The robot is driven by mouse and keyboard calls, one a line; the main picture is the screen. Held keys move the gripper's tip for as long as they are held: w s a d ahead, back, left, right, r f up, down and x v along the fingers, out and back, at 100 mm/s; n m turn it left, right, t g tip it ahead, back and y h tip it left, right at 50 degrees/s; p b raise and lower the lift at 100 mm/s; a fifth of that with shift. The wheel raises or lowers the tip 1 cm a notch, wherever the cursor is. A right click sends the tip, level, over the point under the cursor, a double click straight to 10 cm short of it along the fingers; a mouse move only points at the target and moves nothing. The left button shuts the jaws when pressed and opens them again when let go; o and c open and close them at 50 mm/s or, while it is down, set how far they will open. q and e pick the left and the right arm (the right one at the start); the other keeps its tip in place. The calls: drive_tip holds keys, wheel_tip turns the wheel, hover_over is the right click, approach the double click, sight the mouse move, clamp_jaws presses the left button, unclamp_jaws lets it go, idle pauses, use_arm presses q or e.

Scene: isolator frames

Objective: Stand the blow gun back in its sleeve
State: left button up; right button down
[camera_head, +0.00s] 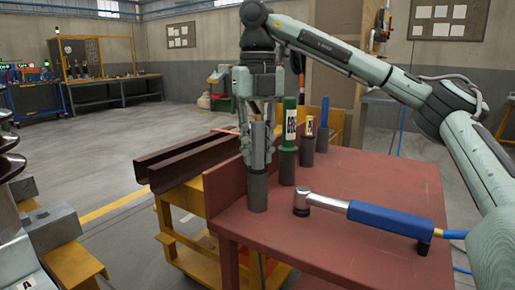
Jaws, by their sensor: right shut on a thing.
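My right gripper (259,158) comes down from above, its fingers shut around a grey upright cylinder (259,133), which I take to be the blow gun. Its top stands out between the fingers. Directly below is a dark grey sleeve (257,193) at the near left of the red table. The cylinder looks upright and in line with the sleeve. The fingers hide where they meet, so I cannot tell how deep it sits. My left gripper is not in view.
Behind, in a row, stand sleeves with a green tool (289,125), a yellow-labelled tool (309,126) and a blue tool (324,112). A blue-handled air tool (390,218) with a hose lies on the red table (330,250). Brown steel beams (185,160) lie left.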

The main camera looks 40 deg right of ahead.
drive_tip(key=c, duration=1.2)
unclamp_jaws()
wheel_tip(320, 180, up, 12)
